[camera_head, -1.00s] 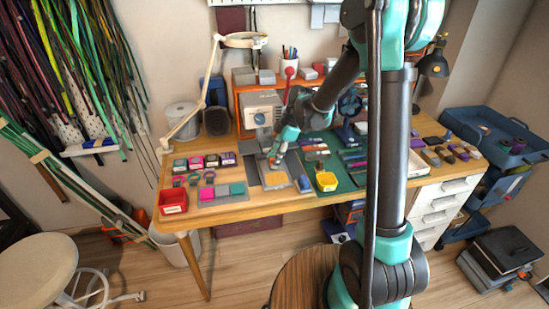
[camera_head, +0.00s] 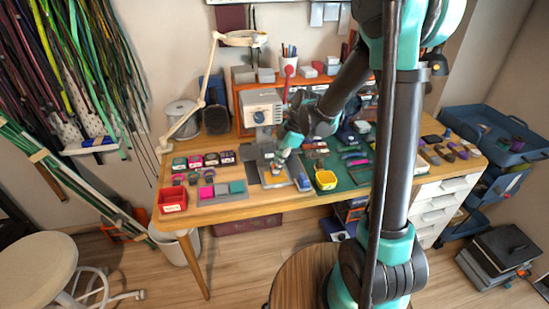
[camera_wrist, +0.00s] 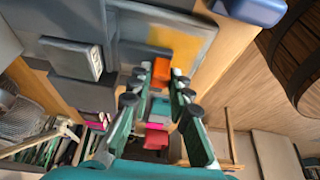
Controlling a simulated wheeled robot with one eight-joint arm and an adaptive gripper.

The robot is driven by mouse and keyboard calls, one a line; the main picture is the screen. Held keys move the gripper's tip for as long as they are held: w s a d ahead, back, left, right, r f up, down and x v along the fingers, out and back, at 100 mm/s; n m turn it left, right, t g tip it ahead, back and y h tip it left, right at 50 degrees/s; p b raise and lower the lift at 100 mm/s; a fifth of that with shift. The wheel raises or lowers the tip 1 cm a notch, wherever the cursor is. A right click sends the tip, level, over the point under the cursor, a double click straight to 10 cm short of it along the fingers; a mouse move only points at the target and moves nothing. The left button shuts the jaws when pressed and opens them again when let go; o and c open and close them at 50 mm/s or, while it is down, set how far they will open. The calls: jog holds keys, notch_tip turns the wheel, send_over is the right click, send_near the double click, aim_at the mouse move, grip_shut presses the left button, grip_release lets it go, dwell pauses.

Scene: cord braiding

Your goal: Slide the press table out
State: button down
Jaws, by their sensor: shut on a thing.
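The press (camera_head: 263,110) is a light grey machine with a red-knobbed lever, standing at the back middle of the workbench. Its grey press table (camera_head: 254,172) lies low in front of it, towards the bench's front edge. In the wrist view my gripper (camera_wrist: 161,84) is shut on an orange block-like handle (camera_wrist: 161,70) at the edge of a grey plate. A yellow-orange patch (camera_wrist: 178,40) shows on that plate. The fingers cover the sides of the handle.
A blue item (camera_head: 303,182) and a yellow tray (camera_head: 326,180) sit close to the right. Coloured swatches (camera_head: 221,190) and a red bin (camera_head: 173,199) lie to the left.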

jog(key=s, duration=0.2)
jog(key=s+d, duration=0.1)
jog(key=s, duration=0.2)
jog(key=s+d, duration=0.1)
jog(key=s, duration=0.2)
jog(key=shift+s+d, duration=0.1)
jog(key=shift+d, duration=0.05)
jog(key=c, duration=1.4)
grip_release()
jog(key=v, duration=1.2)
jog(key=shift+d, duration=0.1)
